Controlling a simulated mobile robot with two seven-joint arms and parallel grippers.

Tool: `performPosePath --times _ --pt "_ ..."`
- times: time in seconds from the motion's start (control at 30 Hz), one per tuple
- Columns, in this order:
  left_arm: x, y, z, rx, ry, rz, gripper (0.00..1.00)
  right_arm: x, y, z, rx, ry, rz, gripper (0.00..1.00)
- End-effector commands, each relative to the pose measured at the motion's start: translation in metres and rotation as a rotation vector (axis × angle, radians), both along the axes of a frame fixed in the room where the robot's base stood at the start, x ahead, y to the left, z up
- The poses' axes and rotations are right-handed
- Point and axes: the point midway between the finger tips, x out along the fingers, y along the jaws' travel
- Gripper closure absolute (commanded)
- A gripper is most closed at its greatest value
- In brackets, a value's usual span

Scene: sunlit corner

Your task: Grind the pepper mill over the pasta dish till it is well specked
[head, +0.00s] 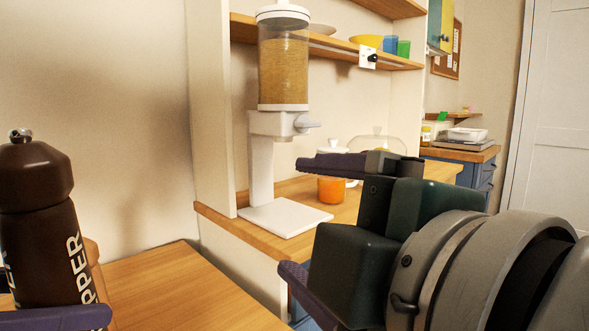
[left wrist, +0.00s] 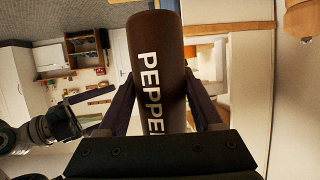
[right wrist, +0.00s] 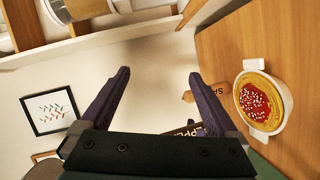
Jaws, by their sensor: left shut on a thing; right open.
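The pepper mill (head: 40,235) is dark brown with white PEPPER lettering and a metal knob. It stands upright at the far left of the head view. My left gripper (left wrist: 165,105) is shut around its body. The pasta dish (right wrist: 286,93), white with two handles, sits on the wooden table in the right wrist view. It holds yellow pasta and red sauce with pale bits; I cannot make out dark specks. It is out of the head view. My right gripper (head: 292,215) is open and empty, to the right of the mill; its fingers also show in the right wrist view (right wrist: 158,82).
A light wooden item with lettering (right wrist: 218,88) stands beside the dish. The table (head: 165,290) is bare right of the mill. A grain dispenser (head: 283,75) on a white base stands on the counter behind, with an orange jar (head: 331,188) near it.

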Motion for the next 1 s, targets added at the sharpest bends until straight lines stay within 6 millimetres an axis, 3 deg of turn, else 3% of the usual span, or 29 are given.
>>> performPosePath --times 0.03,0.1,0.23,0.37,0.5,0.77,1.0 --pt "0.000 0.000 0.001 0.000 -0.002 0.000 1.00 0.002 0.017 0.022 -0.093 -0.155 0.071 0.05" --pt "0.000 0.000 0.001 0.000 -0.002 0.000 1.00 -0.003 0.041 0.046 -0.225 -0.367 0.165 0.05" --pt "0.000 0.000 0.001 0.000 -0.002 0.000 1.00 -0.023 0.079 0.071 -0.480 -0.757 0.331 0.05" --pt "0.000 0.000 0.001 0.000 -0.002 0.000 1.00 -0.044 0.103 0.073 -0.725 -1.102 0.475 0.05" --pt "0.000 0.000 0.001 0.000 -0.002 0.000 1.00 -0.059 0.113 0.059 -0.929 -1.370 0.598 0.05" --pt "0.000 0.000 0.001 0.000 -0.002 0.000 1.00 -0.065 0.117 0.042 -1.078 -1.557 0.693 0.05" --pt "0.000 0.000 0.001 0.000 -0.002 0.000 1.00 -0.057 0.151 0.042 -1.078 -1.562 0.695 0.05"
